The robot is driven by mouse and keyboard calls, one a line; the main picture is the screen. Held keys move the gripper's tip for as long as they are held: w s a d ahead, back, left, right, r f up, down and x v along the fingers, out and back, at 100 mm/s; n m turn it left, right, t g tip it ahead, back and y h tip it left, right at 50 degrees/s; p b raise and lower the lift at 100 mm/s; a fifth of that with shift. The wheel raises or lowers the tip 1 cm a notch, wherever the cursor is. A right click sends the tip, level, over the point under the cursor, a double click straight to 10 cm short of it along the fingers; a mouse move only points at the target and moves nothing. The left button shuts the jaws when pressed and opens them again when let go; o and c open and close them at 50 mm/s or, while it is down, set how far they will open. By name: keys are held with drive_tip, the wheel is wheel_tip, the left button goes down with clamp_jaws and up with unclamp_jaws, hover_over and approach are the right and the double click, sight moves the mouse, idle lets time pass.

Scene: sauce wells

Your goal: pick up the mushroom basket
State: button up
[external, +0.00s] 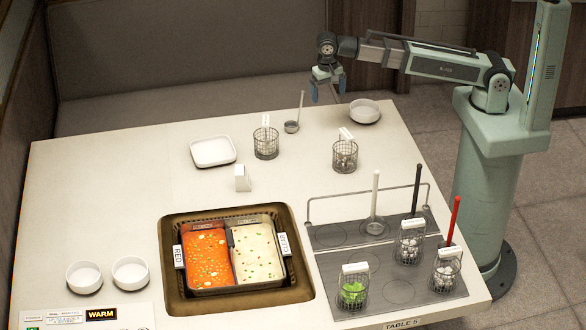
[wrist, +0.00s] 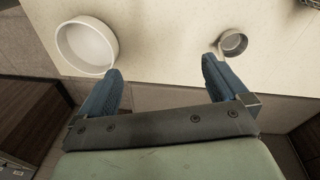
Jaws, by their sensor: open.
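Several small wire baskets with white tags stand on the table; the tags are too small to read. One basket (external: 344,157) at the back right and two on the grey rack mat, the upper one (external: 409,247) and the right one (external: 446,272), hold whitish pieces. Another basket (external: 266,145) stands farther left, its contents unclear. A basket of green leaves (external: 352,292) stands at the mat's front. I cannot tell which holds mushrooms. My gripper (external: 328,94) is open and empty above the table's back edge, apart from every basket; its blue fingers (wrist: 160,68) also show in the wrist view.
A white bowl (external: 364,112) and a small ladle (external: 291,127) lie near my gripper; the bowl (wrist: 85,46) and ladle cup (wrist: 234,42) show in the wrist view. A two-part soup pot (external: 231,222) sits in front. Upright handled tools stand at the rack (external: 330,234).

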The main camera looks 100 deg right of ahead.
drive_tip(key=w+a+r, duration=0.1)
drive_tip(key=a+r, duration=0.3)
drive_tip(key=a, duration=0.7)
wheel_tip(320, 180, up, 4)
drive_tip(key=y, duration=0.1)
hover_over(346, 132)
drive_tip(key=shift+t, duration=0.4)
drive_tip(key=shift+w+f, duration=0.15)
drive_tip(key=shift+f, duration=1.9)
drive_tip(key=shift+w+f, duration=0.1)
drive_tip(key=shift+f, duration=1.95)
drive_tip(key=shift+s+a+f, duration=0.1)
drive_tip(key=shift+s+f, duration=0.05)
drive_tip(key=shift+f, duration=2.45)
drive_tip(key=shift+c, duration=0.3)
drive_tip(key=c, duration=1.4)
drive_tip(key=shift+r, duration=0.15)
